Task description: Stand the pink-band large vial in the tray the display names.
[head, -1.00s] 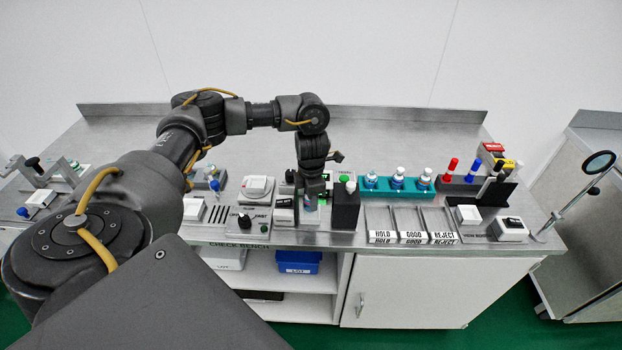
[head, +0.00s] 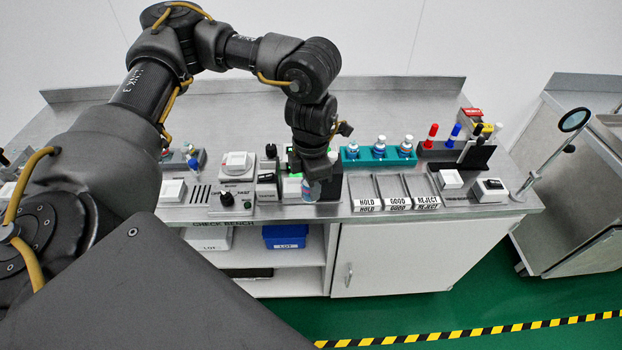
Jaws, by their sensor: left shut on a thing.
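My left gripper (head: 316,172) points down at the front of the bench, shut on a small vial (head: 311,190). The vial hangs below the fingers with a bluish and pinkish look; its band is too small to read surely. Three open trays stand right of it, labelled HOLD (head: 364,190), GOOD (head: 394,188) and REJECT (head: 425,186); all look empty. The gripper is left of the HOLD tray, in front of a black box (head: 332,186). A greenish lit panel (head: 291,156) shows partly behind my arm; its text is hidden. My right gripper is out of view.
A teal rack (head: 350,161) with several capped vials stands behind the trays. A marker holder (head: 462,158) is at the back right. White devices with a knob (head: 227,199) sit left of the gripper. A magnifier (head: 574,120) stands at the right end.

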